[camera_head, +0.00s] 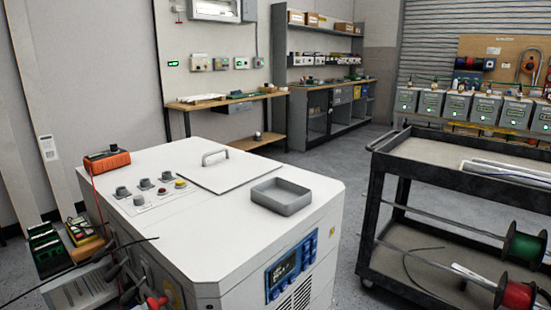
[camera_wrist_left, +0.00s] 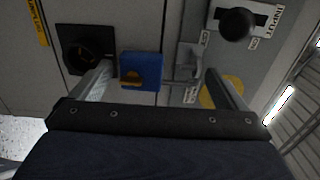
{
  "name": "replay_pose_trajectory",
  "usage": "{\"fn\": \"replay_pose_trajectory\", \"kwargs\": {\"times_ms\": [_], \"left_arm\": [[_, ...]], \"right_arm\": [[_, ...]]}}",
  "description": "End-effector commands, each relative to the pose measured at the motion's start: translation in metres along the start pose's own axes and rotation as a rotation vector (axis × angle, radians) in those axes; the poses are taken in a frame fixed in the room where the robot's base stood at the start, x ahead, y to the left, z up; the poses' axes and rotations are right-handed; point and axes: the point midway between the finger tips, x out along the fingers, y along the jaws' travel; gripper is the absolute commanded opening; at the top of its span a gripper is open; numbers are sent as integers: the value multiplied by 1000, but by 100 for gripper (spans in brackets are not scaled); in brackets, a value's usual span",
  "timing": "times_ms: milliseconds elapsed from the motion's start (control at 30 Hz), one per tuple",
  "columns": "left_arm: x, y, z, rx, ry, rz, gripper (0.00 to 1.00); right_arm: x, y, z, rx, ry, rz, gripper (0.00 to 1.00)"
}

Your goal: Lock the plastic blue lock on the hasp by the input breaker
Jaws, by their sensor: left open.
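In the left wrist view, a blue lock (camera_wrist_left: 148,60) with an orange-brown patch sits in front of a grey panel. A thin grey bar, perhaps its shackle, runs right from it toward a grey metal hasp (camera_wrist_left: 190,58). I cannot tell whether the bar passes through the hasp. The black input breaker knob (camera_wrist_left: 238,24) is at upper right beside an "INPUT" label. My left gripper (camera_wrist_left: 160,72) is open. Its fingers lie either side of the lock and hasp, with the left finger close to the lock. My right gripper is in neither view.
In the left wrist view, a black round fitting (camera_wrist_left: 85,45) is left of the lock. In the head view, a white cabinet (camera_head: 205,235) bears a grey tray (camera_head: 281,207) and an orange instrument (camera_head: 106,160). A black cart (camera_head: 470,206) with cable spools stands at right.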

Motion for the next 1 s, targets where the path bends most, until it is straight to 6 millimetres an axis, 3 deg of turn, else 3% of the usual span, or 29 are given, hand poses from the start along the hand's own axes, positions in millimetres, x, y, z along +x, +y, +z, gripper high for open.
{"fn": "replay_pose_trajectory", "kwargs": {"times_ms": [800, 1000], "left_arm": [[-63, -3, 1, 1, -2, -1, 95], [-70, -2, 0, 2, -1, -2, 95]], "right_arm": [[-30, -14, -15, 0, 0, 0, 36], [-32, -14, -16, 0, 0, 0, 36]]}}
